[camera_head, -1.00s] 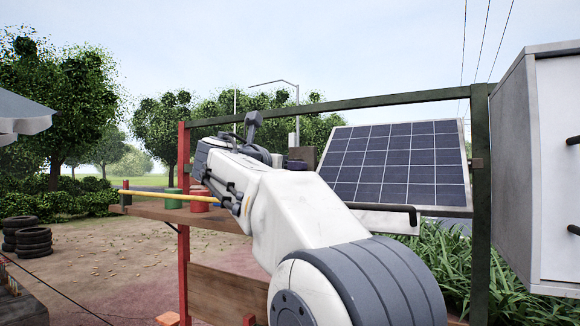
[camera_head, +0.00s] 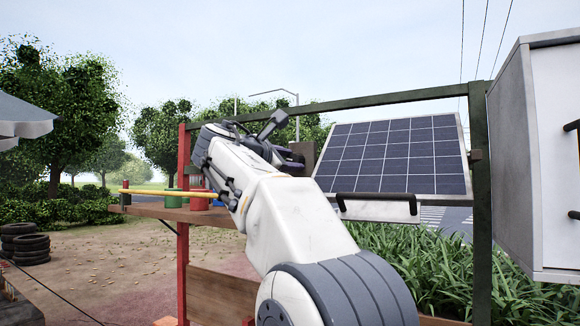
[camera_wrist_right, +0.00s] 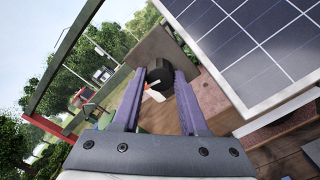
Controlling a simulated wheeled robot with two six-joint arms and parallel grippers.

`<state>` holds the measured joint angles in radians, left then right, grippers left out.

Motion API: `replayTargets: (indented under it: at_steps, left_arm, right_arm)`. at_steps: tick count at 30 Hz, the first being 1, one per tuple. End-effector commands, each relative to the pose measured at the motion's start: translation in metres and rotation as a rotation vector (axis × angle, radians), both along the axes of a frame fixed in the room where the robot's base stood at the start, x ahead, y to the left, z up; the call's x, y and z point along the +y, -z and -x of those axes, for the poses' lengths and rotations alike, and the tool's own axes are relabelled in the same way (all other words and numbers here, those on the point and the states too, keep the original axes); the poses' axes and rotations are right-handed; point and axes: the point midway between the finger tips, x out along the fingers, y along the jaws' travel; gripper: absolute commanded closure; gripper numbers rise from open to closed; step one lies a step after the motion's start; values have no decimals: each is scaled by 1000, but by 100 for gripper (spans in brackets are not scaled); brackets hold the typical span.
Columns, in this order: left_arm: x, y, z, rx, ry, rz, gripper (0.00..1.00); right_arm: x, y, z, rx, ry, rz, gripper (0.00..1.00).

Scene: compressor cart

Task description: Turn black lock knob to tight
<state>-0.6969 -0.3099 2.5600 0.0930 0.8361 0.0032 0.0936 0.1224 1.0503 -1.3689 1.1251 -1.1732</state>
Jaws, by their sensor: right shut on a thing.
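The black lock knob (camera_wrist_right: 158,74) sits in front of a grey-brown plate (camera_wrist_right: 158,42) in the right wrist view. My right gripper (camera_wrist_right: 160,76) is shut on it, with one purple finger on each side. A small white and red pointer-like mark (camera_wrist_right: 154,94) shows just below the knob, between the fingers. In the head view my right gripper (camera_head: 290,158) reaches up to the brown plate (camera_head: 304,152) left of the solar panel. The knob is hidden there behind my wrist and fingers. My left gripper is not in view.
A tilted solar panel (camera_head: 395,155) with a black handle (camera_head: 376,197) stands close to the right of my gripper. A green frame (camera_head: 479,200) and a grey cabinet (camera_head: 510,160) are farther right. Red and green cans and a yellow bar (camera_head: 150,192) are at the left shelf.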

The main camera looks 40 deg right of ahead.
Motion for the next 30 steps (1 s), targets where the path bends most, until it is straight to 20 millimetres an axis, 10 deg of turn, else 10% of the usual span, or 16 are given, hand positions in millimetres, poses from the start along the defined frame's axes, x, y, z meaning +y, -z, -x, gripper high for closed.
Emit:
replayTargets:
  at_steps: [30]
  left_arm:
    - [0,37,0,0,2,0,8]
  right_arm:
    - [0,3,0,-887,2,-369,100]
